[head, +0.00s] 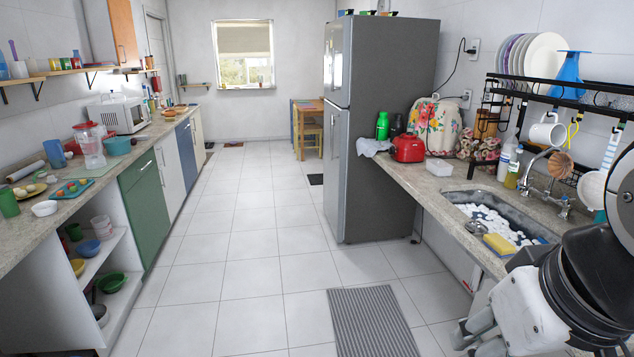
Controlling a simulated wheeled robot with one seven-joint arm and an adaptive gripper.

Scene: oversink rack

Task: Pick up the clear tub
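A small clear, whitish tub (439,167) stands on the right-hand stone counter (420,190) in the head view. It sits just right of a red appliance (408,148) and in front of a floral-covered item (436,124). Its inside is too small to make out. Parts of my own arm fill the lower right corner, at the near end of this counter and well apart from the tub.
A sink (500,220) with white pieces and a yellow sponge (499,244) lies nearer along the counter. A black dish rack (560,97) hangs above it. The fridge (384,125) stands beyond the counter.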

